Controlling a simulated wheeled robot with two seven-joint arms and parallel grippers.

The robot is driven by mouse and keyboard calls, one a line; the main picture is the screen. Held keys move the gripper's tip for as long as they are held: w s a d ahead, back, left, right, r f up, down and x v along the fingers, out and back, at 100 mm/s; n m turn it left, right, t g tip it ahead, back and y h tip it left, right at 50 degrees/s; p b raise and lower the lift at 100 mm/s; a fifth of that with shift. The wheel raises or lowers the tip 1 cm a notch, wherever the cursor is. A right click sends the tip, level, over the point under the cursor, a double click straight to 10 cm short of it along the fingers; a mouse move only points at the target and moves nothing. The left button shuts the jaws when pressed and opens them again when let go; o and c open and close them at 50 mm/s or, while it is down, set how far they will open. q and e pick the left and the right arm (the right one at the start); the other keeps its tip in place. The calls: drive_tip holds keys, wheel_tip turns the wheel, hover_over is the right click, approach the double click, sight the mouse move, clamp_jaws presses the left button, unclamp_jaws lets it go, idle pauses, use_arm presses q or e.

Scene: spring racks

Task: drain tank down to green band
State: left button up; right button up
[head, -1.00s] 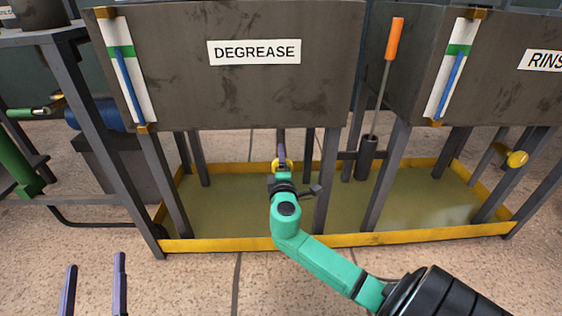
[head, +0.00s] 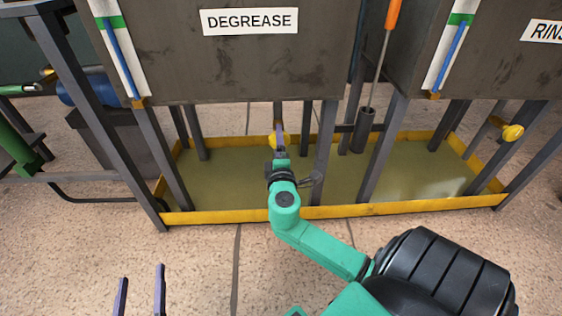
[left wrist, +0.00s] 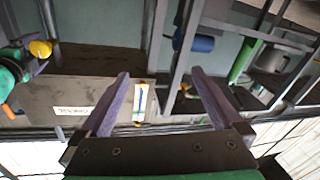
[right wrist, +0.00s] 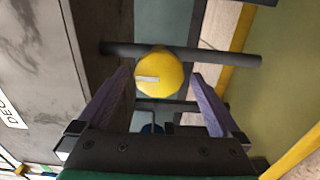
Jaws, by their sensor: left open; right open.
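The grey DEGREASE tank (head: 250,62) has a white gauge strip (head: 128,68) at its left edge with a green band (head: 109,22) near the top. A blue column (head: 122,58) runs up the strip, its upper end at about the band's height from this angle. A yellow valve knob (head: 278,139) is under the tank. My right gripper (head: 280,153) reaches it; in the right wrist view the knob (right wrist: 160,82) shows between the open fingers, contact unclear. My left gripper (head: 141,273) is open and empty, low at the left in front of the tank.
A yellow-rimmed tray (head: 235,215) lies under the tanks among grey legs. The RINSE tank (head: 490,65) stands at the right with its own gauge and yellow knob (head: 512,132). An orange-handled rod (head: 393,14) stands in a holder between the tanks. The front floor is clear.

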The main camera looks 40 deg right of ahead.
use_arm(q)
drive_tip(key=s+f+g+p, duration=0.1)
drive_tip(key=s+f+g, duration=0.3)
drive_tip(key=s+f, duration=0.5)
wheel_tip(320, 180, down, 2)
drive_tip(key=shift+d+f+n+y, duration=0.1)
drive_tip(key=shift+d+n+y, duration=0.2)
use_arm(e)
drive_tip(key=v, duration=0.9)
drive_tip(key=shift+s+a, duration=0.2)
drive_tip(key=shift+s, duration=0.05)
use_arm(q)
drive_tip(key=shift+p, duration=0.3)
